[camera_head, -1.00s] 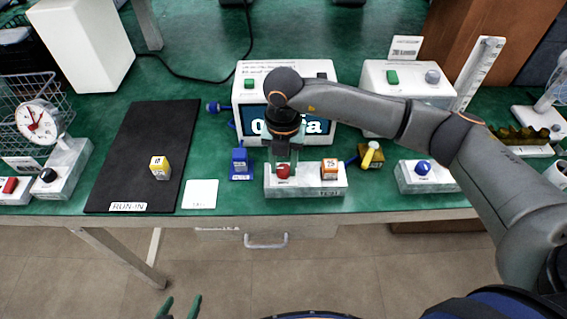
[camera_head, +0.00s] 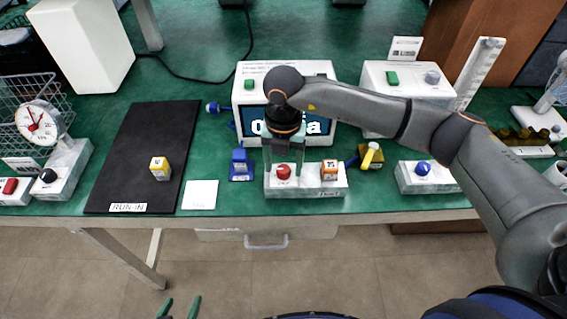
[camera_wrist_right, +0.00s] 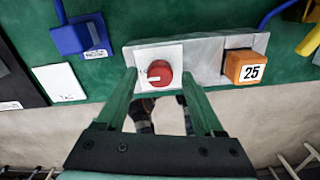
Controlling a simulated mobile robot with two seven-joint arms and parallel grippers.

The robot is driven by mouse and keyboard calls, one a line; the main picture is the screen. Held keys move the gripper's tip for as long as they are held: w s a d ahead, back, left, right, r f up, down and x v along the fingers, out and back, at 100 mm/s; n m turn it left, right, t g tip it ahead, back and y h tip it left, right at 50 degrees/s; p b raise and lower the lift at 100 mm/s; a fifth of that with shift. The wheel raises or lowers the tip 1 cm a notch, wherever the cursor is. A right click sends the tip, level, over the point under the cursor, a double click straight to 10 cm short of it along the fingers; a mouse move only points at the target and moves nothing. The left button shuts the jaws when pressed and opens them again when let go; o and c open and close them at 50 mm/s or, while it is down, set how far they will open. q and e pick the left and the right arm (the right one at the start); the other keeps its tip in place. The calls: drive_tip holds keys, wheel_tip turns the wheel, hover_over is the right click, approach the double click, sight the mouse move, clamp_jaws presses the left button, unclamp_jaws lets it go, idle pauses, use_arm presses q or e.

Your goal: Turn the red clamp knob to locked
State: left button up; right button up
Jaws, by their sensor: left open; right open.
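The red clamp knob (camera_head: 283,172) sits on the left part of a grey marbled block (camera_head: 310,190) at the table's front. In the right wrist view the knob (camera_wrist_right: 160,73) is round, on a white plate with small unreadable marks, and has a pale line on its left side. My right gripper (camera_wrist_right: 159,78) is open, one finger on each side of the knob with a gap to each. It also shows from above in the head view (camera_head: 283,160). My left gripper (camera_head: 179,306) is open and empty at the bottom edge, in front of the table.
A yellow-orange cube marked 25 (camera_wrist_right: 246,66) sits on the same block, right of the knob. A blue part (camera_head: 241,166) and a white card (camera_head: 200,195) lie to the left. A white box with a screen (camera_head: 241,85) stands behind.

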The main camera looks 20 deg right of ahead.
sight(284, 169)
wheel_tip(284, 169, up, 12)
idle(0.4)
idle(0.4)
